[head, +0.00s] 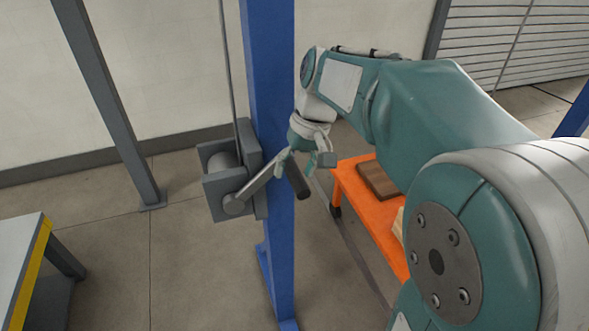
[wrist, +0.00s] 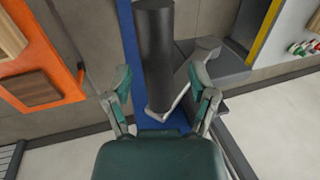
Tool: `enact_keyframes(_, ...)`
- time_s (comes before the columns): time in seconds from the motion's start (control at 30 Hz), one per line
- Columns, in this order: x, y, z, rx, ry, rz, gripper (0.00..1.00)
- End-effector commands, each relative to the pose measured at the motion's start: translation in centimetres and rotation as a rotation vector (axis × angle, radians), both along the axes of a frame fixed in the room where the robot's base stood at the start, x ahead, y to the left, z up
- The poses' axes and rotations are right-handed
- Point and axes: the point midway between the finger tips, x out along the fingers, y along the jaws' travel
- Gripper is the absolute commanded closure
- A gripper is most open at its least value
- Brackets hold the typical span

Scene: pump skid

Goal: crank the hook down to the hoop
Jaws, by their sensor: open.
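A grey winch (head: 230,180) is mounted on a blue post (head: 270,90). Its crank arm (head: 258,187) slants up and right from the hub to a dark cylindrical handle (head: 298,181). My gripper (head: 304,163) is open at the handle, its fingers spread. In the wrist view, the handle (wrist: 154,50) stands between the two open fingers of my gripper (wrist: 160,80), with a gap on each side. A cable (head: 228,65) runs up from the winch drum. The hook and the hoop are not in view.
An orange cart (head: 347,183) with a brown board (head: 377,180) stands right of the post, behind my arm. A grey bench with a yellow edge (head: 32,265) is at lower left. A grey upright (head: 112,105) stands left of the winch. Open floor lies between bench and post.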

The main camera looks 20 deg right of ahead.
Motion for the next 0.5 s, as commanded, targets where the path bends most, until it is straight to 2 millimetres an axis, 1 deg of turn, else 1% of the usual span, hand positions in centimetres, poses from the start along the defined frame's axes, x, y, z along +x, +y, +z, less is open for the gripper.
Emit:
enact_keyframes(0.1,0.02,0.12,-0.45,0.0,-0.001,0.0,0.27)
enact_keyframes(0.3,0.02,0.12,-0.48,0.0,-0.001,0.0,0.27)
enact_keyframes(0.33,0.02,0.12,-0.48,0.0,-0.001,0.0,0.31)
enact_keyframes(0.37,0.02,0.12,-0.47,0.0,-0.001,0.0,0.45)
enact_keyframes(0.4,0.02,0.12,-0.47,0.0,-0.001,0.0,0.63)
enact_keyframes(0.47,0.02,0.12,-0.47,0.0,-0.001,0.0,0.89)
enact_keyframes(0.5,0.02,0.11,-0.46,0.0,-0.001,0.0,1.0)
